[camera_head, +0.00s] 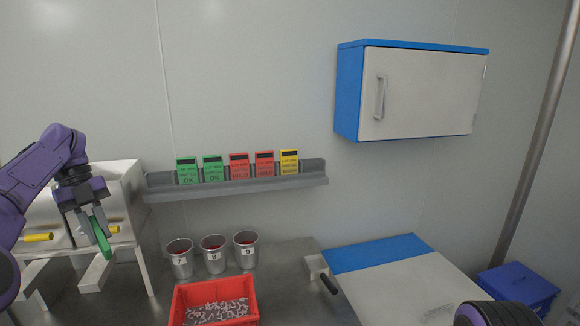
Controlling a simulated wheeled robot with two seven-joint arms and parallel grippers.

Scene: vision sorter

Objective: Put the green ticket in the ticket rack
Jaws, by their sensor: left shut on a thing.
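My left gripper (97,226) is at the left, in front of a white machine, with its fingers pointing down. It is shut on a narrow green piece, which looks like the green ticket (103,241) seen nearly edge-on. The fingers hide its upper part. The ticket rack looks to be the grey wall ledge (315,180) to the right of the gripper. Standing in it are two green tickets (187,169), two red tickets (239,165) and a yellow ticket (289,162). The held piece is apart from the ledge and lower than it. My right gripper is out of view.
Below the ledge, three metal cups (181,264) stand on the steel table (290,285). A red crate (213,290) with small grey parts is in front of them. A blue-and-white cabinet (420,95) hangs at upper right. A blue box (518,285) is at lower right.

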